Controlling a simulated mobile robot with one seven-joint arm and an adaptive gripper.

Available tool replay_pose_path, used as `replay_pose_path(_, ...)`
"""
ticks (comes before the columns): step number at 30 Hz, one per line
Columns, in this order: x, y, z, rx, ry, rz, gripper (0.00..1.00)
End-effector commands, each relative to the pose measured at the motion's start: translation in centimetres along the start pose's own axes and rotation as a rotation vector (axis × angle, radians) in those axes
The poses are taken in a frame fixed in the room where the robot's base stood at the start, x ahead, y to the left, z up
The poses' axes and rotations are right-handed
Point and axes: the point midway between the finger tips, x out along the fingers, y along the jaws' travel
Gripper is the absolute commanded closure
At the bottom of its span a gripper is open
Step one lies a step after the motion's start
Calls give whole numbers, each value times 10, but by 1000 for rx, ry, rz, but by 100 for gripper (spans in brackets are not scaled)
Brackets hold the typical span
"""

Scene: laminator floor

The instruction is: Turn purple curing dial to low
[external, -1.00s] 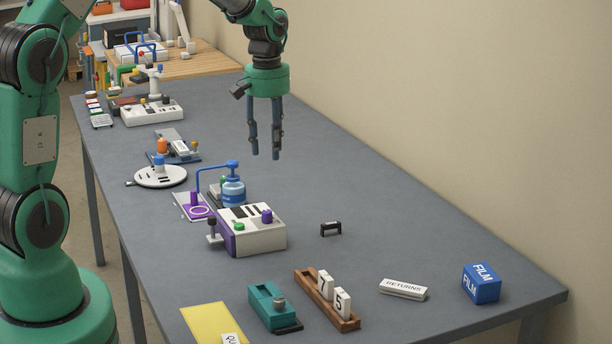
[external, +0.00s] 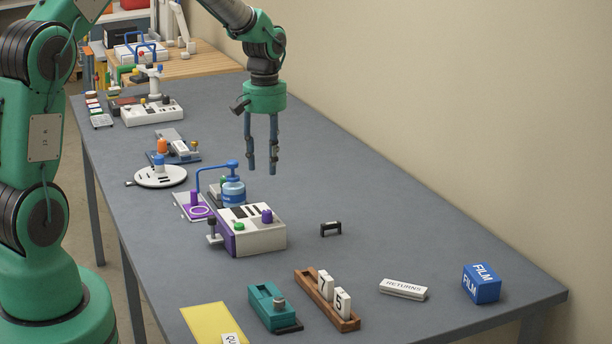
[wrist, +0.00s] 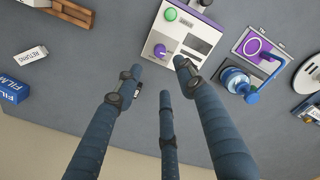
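The purple curing dial (external: 267,216) stands on top of a white and purple control box (external: 262,239). In the wrist view the dial (wrist: 160,50) shows on the white panel (wrist: 188,38), beyond the fingertips, with a small mark beside it. I cannot read its setting. A green button (external: 239,226) sits on the same box and shows in the wrist view (wrist: 170,14). My gripper (external: 262,172) points down above the table behind the box, apart from the dial. Its fingers are spread and empty in the wrist view (wrist: 158,75).
A blue-topped device with a purple pad (external: 192,206) stands just behind the box. A small black bracket (external: 331,229) lies to its right. A teal block (external: 270,306), a wooden rack (external: 318,298) and a RETURNS block (external: 403,289) lie nearer. The table right of my gripper is clear.

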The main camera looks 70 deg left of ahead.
Motion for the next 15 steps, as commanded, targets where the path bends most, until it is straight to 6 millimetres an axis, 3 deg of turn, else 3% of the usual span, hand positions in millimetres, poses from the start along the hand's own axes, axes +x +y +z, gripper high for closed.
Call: replay_pose_path(15, 80, 0, 0, 0, -2, -1, 61)
